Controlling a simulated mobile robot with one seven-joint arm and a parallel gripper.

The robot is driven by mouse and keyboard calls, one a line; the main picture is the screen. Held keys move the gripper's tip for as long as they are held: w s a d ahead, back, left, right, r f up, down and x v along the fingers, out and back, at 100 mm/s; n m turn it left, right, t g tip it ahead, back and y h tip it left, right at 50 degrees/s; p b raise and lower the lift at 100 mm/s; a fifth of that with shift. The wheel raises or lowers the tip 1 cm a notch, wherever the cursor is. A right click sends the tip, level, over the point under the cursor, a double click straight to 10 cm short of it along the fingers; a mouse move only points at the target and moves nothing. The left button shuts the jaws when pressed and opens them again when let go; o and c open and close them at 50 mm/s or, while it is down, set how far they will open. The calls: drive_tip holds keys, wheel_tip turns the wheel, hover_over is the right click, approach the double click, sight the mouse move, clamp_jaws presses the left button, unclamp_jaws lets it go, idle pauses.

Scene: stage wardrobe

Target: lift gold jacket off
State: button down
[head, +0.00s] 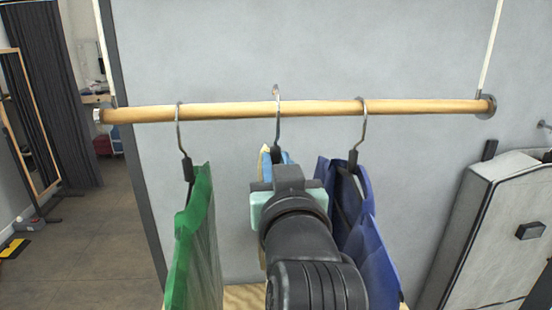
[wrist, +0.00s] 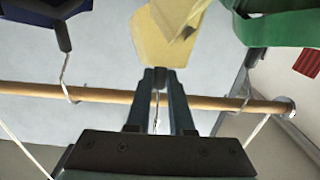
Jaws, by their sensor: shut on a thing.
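The gold jacket (wrist: 172,35) hangs in the middle, under a wooden rail (head: 230,110). In the head view only a thin strip of the jacket (head: 264,160) shows, since my arm covers most of it. Its metal hook (head: 277,125) stands higher than the two neighbouring hooks, with its top above the rail. I cannot tell whether the hook still touches the rail. My gripper (wrist: 160,78) is shut on the neck of the gold jacket's hanger, just above the cloth. The gripper also shows in the head view (head: 288,175), from behind.
A green garment (head: 192,245) hangs close on the left and a dark blue one (head: 372,240) close on the right. A grey case (head: 495,235) stands at right. A mirror (head: 28,120) and open floor (head: 90,250) lie at left.

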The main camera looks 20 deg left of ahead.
drive_tip(key=shift+v, duration=1.8)
drive_tip(key=shift+w+a+r, duration=0.1)
